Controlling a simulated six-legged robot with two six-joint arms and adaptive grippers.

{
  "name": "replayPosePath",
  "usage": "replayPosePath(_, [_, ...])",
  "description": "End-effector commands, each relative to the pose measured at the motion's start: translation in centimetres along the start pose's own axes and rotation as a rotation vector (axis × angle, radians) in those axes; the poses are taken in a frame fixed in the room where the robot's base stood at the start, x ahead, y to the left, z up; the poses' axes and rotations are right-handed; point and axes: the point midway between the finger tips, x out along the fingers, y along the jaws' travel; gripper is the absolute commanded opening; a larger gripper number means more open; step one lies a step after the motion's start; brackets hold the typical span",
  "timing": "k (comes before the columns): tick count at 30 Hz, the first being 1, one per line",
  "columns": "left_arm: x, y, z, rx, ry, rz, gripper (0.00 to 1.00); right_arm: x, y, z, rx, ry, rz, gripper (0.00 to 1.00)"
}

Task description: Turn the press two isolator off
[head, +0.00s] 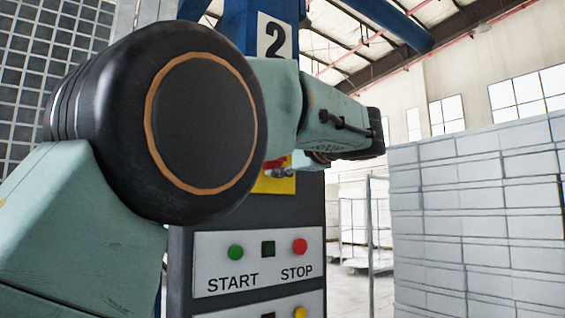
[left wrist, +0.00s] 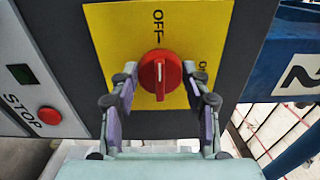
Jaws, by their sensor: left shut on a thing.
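The isolator is a red rotary knob (left wrist: 160,74) on a yellow plate (left wrist: 112,30) in the left wrist view. The plate carries OFF above the knob and ON to its right. The knob's grip bar, with a pale mark, stands upright in this view, in line with OFF. My left gripper (left wrist: 160,72) has a finger on each side of the knob and is shut on it. In the head view my left arm hides most of the yellow plate (head: 273,185), below the number 2 sign (head: 275,37). My right gripper is not in view.
Below the isolator, a white panel (head: 260,245) has a green START button (head: 236,252) and a red STOP button (head: 300,246). Stacked white blocks (head: 475,220) stand at the right. A wire cart (head: 372,225) stands behind, and a grid panel (head: 50,55) is at the left.

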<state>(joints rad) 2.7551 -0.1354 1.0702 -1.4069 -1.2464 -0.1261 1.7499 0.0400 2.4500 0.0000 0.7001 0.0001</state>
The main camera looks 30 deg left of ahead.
Motion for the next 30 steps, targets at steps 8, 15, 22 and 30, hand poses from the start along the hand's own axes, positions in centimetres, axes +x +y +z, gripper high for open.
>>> replayPosePath(8, [0.01, -0.44, 0.08, -0.031, 0.003, -0.007, 0.16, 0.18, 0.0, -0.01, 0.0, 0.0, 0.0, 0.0])
replayPosePath(15, [0.01, -0.49, 0.09, -0.031, 0.003, -0.007, 0.16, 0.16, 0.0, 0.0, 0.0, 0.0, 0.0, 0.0])
replayPosePath(22, [0.0, -0.39, 0.07, -0.029, 0.003, -0.006, 0.63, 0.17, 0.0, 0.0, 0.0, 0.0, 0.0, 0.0])
replayPosePath(30, [-0.01, -0.17, 0.02, -0.026, 0.001, -0.003, 0.71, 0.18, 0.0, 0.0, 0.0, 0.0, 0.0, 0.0])
